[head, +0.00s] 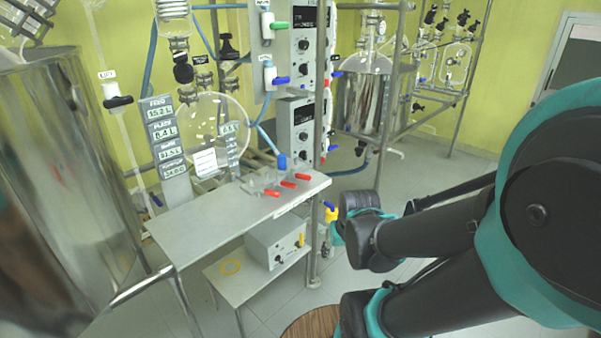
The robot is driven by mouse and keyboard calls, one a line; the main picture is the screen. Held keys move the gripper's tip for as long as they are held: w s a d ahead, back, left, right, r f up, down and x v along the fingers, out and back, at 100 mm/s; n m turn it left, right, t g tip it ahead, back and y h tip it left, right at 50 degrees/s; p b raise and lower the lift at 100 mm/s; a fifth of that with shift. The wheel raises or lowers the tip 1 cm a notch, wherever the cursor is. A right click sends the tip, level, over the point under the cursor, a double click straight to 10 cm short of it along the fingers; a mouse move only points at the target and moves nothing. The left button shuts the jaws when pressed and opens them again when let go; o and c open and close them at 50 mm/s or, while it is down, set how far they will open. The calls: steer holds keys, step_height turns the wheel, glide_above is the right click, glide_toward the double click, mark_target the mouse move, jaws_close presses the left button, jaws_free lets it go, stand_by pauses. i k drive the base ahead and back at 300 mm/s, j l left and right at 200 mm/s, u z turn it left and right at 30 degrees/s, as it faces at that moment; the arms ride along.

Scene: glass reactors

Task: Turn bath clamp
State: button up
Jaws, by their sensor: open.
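I cannot tell for sure which part is the bath clamp. A small yellow fitting (332,214) with a blue top sits by the metal post at the right end of the bench, just left of my arm's far end. My black and teal arm comes in from the right and ends near this post. The jaws of my gripper do not show; they are hidden behind my arm or too small to make out. Several red-handled valves (288,184) sit on the steel bench (205,222). A large steel vessel (70,170) fills the left side.
A grey control box (275,244) stands on the lower shelf (235,282). A round glass flask (213,122) and stacked control panels (302,130) stand behind the bench. A jacketed steel reactor (363,100) stands farther back. Bare floor (410,165) shows at the right.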

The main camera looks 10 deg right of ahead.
mark_target(306, 178)
steer(key=i+j+z, duration=0.1)
steer(key=j, duration=0.2)
steer(key=i+j+z, duration=0.15)
steer(key=k+j+z, duration=0.2)
steer(key=j+z, duration=0.2)
steer(key=k+j+z, duration=0.2)
steer(key=z, duration=0.2)
steer(key=j, duration=0.15)
